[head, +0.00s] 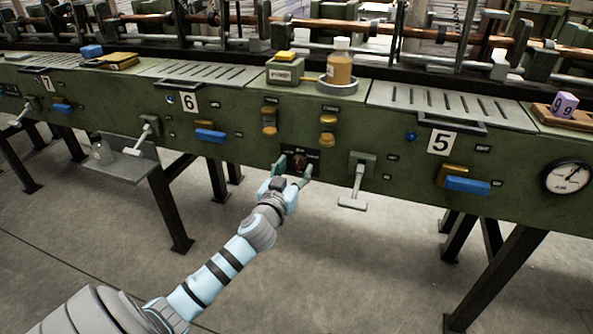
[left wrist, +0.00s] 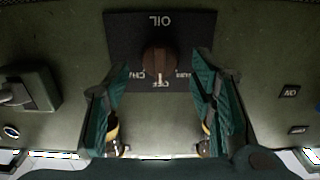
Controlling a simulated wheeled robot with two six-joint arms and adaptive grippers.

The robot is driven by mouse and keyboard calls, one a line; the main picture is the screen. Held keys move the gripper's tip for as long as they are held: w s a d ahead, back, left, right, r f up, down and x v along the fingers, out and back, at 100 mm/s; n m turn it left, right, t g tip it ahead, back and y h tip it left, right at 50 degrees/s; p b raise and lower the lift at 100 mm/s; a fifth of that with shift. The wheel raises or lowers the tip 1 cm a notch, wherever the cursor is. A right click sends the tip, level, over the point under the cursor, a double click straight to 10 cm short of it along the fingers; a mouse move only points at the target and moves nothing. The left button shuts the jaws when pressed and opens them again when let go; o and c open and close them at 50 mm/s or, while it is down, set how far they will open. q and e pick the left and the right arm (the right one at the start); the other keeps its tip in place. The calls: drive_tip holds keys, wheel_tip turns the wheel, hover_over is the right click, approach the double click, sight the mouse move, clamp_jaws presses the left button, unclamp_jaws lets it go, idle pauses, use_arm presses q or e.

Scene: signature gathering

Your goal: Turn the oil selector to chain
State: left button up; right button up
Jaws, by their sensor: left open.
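The oil selector (head: 298,162) is a small dark knob on the green machine front. In the left wrist view, which appears upside down, it is a brown round knob (left wrist: 159,61) on a black plate (left wrist: 122,28) marked OIL. My right gripper is not in view.
A T-shaped lever (head: 356,184) sticks out just right of the selector. Amber fittings (head: 328,131) are above it. A blue-handled lever (head: 466,184) and a gauge (head: 567,176) are farther right.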

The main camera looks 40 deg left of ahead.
use_arm(q)
drive_tip(key=shift+w+a, duration=0.25)
drive_tip(key=shift+w, duration=0.45)
drive_tip(key=shift+c, duration=0.6)
drive_tip(key=c, duration=1)
